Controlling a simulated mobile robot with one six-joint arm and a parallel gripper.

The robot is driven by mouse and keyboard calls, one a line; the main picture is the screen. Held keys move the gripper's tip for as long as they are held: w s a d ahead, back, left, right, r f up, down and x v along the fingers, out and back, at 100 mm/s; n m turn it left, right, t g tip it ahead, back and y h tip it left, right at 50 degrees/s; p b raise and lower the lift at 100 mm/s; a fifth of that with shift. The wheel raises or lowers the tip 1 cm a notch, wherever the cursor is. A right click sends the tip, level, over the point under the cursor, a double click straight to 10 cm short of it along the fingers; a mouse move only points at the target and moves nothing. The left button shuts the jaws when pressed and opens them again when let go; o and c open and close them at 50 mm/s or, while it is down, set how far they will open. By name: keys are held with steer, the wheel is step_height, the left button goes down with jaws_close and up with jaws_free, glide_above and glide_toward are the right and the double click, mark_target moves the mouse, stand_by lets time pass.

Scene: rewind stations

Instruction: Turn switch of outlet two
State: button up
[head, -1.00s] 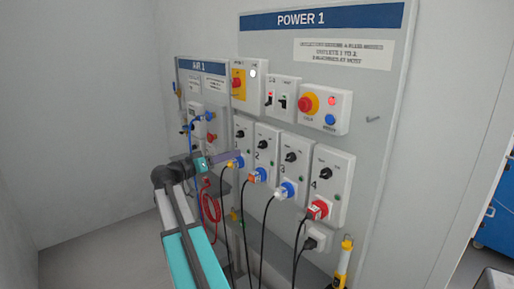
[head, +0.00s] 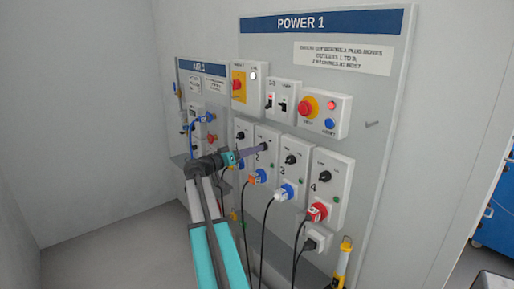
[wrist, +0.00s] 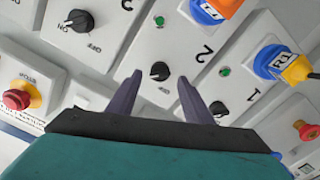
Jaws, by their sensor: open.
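The switch of outlet two is a black rotary knob (wrist: 160,71) on a light grey panel marked 2 (wrist: 205,53) in the wrist view. My gripper (wrist: 159,78) is open, its two purple fingers on either side of the knob, with gaps showing on both sides. In the head view, my gripper (head: 258,150) reaches to the upper part of outlet two's panel (head: 273,138), and its fingers largely hide the knob. A green lamp (wrist: 160,20) and a blue socket with an orange plug (wrist: 222,5) belong to the same panel.
Outlet one's knob (wrist: 218,108) is close by on the right in the wrist view; outlet three's knob (wrist: 78,20) is at upper left. Cables hang below the outlets. A red emergency button (head: 308,105) sits above outlets three and four.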

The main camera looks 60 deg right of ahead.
steer(key=shift+x, duration=1.55)
steer(key=shift+c, duration=0.3)
steer(key=c, duration=0.9)
steer(key=shift+c, duration=0.2)
steer(key=shift+n, duration=0.6)
steer(key=shift+f+n+p, duration=0.1)
steer(key=shift+n+p, duration=1.25)
steer(key=shift+n, duration=7.05)
